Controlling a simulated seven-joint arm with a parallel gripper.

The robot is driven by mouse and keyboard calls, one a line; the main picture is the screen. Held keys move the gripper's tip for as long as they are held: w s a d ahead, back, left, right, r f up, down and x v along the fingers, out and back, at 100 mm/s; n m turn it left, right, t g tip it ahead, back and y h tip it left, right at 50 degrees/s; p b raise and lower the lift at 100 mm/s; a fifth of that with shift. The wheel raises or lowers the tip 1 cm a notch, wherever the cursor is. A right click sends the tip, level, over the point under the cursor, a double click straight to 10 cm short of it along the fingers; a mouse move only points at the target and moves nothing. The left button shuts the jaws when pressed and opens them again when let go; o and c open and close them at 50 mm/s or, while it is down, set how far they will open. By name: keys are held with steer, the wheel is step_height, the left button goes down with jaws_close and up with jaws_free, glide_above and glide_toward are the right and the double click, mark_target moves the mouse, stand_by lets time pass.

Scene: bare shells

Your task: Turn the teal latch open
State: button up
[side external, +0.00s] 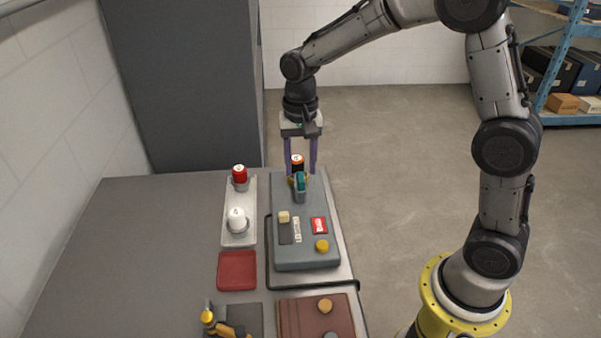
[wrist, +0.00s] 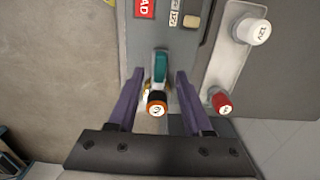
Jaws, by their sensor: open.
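The teal latch (side external: 300,181) stands at the far end of a grey box (side external: 308,245) on the table. In the wrist view the teal latch (wrist: 160,65) lies between and just beyond the fingertips. An orange and black cylinder (side external: 297,162) with a mark on its top stands right behind the latch. In the wrist view this cylinder (wrist: 156,103) sits between the purple fingers. My gripper (side external: 301,172) points down over the far end of the box, with its fingers apart around the cylinder. In the wrist view my gripper (wrist: 163,75) is open, with no grip on the latch visible.
Left of the box, a light tray (side external: 229,209) holds a red cylinder (side external: 239,174) and a white cylinder (side external: 237,220). A red pad (side external: 237,270) and a brown panel (side external: 300,318) lie nearer. A dark bar (side external: 310,287) runs along the box's near edge. The table's left side is clear.

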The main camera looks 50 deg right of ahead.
mark_target(300, 185)
steer(key=shift+f, duration=1.45)
jaws_close()
